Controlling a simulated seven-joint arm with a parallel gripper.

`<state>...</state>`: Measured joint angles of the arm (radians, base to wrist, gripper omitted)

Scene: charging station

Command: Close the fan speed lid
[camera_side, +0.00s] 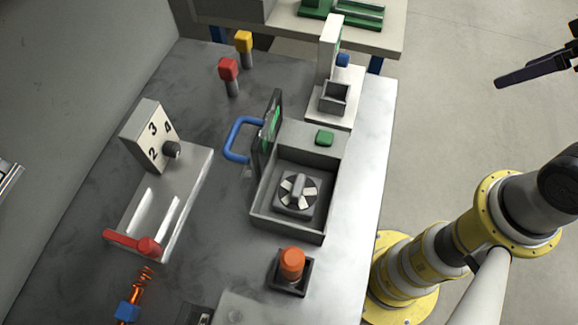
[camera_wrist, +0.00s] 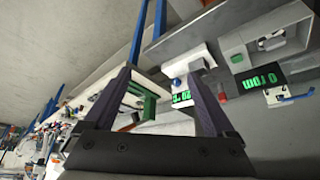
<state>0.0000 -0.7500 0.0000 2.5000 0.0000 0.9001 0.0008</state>
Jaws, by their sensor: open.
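The fan speed lid (camera_side: 267,130) is a dark panel with green display marks. It stands upright, open, at the left edge of an open grey box (camera_side: 288,229), with a blue handle (camera_side: 238,138) on its left side. Inside the box is a fan (camera_side: 297,193) with a knob on top. In the wrist view, a dark panel with green characters (camera_wrist: 262,79) and a blue handle (camera_wrist: 291,97) show at the right. My gripper (camera_side: 523,72) is at the upper right, over the floor, far from the lid. Its fingers (camera_wrist: 160,75) are apart, with nothing held between them.
A number box with a sliding red lever (camera_side: 125,240) stands left of the lid. Red (camera_side: 228,69) and yellow (camera_side: 244,42) posts are behind it. An orange button (camera_side: 291,263) is in front of the fan box. A white stand (camera_side: 329,52) is behind it.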

